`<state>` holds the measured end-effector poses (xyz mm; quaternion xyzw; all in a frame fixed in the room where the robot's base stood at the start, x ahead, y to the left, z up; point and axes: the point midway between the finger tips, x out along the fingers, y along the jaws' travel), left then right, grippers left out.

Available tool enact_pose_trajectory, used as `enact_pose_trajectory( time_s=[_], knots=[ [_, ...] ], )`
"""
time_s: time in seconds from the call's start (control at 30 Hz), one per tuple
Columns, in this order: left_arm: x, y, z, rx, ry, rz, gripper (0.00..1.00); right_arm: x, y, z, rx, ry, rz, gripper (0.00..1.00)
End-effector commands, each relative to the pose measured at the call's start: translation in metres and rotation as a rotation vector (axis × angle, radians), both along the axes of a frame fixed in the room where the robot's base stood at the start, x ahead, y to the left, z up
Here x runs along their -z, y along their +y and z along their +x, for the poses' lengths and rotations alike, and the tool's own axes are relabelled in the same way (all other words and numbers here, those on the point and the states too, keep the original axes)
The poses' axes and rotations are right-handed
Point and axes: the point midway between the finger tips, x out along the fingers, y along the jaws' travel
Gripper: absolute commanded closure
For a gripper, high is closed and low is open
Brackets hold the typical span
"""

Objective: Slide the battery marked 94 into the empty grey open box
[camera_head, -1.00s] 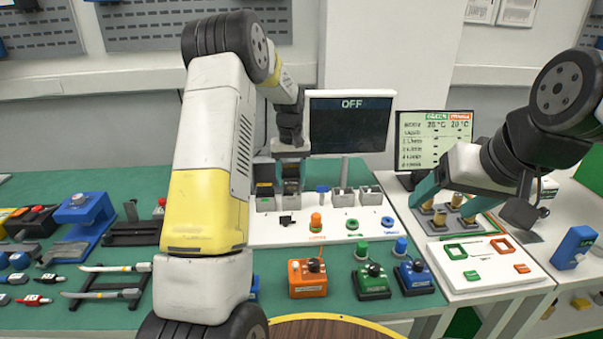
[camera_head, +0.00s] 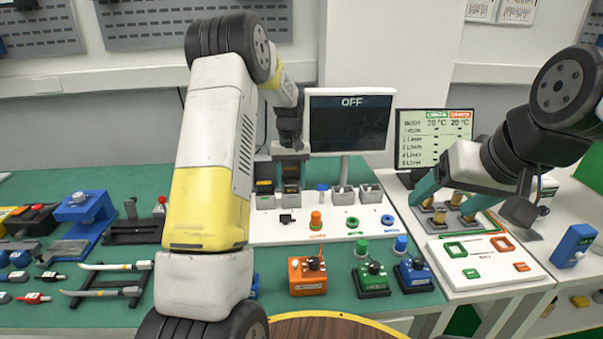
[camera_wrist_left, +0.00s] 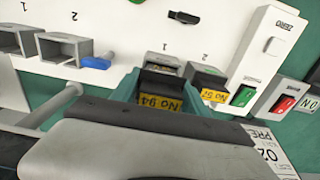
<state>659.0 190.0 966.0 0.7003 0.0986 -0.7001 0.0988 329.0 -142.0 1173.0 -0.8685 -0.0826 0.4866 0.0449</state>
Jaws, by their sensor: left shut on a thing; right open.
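The battery marked 94 (camera_wrist_left: 160,103) is dark with a yellow label, and it sits between the teal fingers of my left gripper (camera_wrist_left: 158,100). That gripper (camera_head: 291,172) is shut on it at a grey holder on the white panel; whether the battery is still partly inside is unclear. Two grey open boxes, the nearer-to-gripper one (camera_head: 343,197) and the further one (camera_head: 370,194), stand to the right and look empty; they also show in the left wrist view (camera_wrist_left: 62,48). My right gripper (camera_head: 455,203) is open above a grey block with brass-coloured pieces.
A second battery (camera_wrist_left: 212,95), its number hard to read, stands beside the held one. A blue piece (camera_head: 322,190) lies between the holders and the boxes. A monitor (camera_head: 350,122) reading OFF stands behind. Orange, green and blue knobbed units line the front.

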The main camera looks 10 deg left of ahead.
Motion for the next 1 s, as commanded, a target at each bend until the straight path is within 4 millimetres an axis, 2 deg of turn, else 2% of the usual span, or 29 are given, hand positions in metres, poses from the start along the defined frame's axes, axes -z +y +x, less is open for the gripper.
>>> enact_pose_trajectory(
  time_s=[0.4, 0.43, 0.53, 0.57, 0.83, 1.0],
  knots=[
    [0.010, 0.000, 0.000, 0.000, -0.001, 0.000, 0.77, 0.000, 0.000, 0.000, 0.000, 0.000, 0.000, 0.26],
    [0.010, 0.000, 0.000, 0.000, -0.001, 0.000, 0.45, 0.000, 0.000, 0.000, 0.000, 0.000, 0.000, 0.26],
    [0.010, 0.000, 0.000, 0.000, -0.001, 0.000, 0.26, 0.000, 0.000, 0.000, 0.000, 0.000, 0.000, 0.26],
    [0.010, 0.000, 0.000, 0.000, -0.001, 0.000, 0.22, 0.000, 0.000, 0.000, 0.000, 0.000, 0.000, 0.26],
    [0.008, 0.000, 0.000, 0.000, 0.000, 0.000, 0.22, 0.000, 0.000, 0.000, 0.000, 0.000, 0.000, 0.26],
    [-0.014, 0.000, 0.001, 0.000, -0.004, 0.000, 0.22, 0.000, 0.000, 0.000, 0.000, 0.000, 0.000, 0.26]
  ],
)
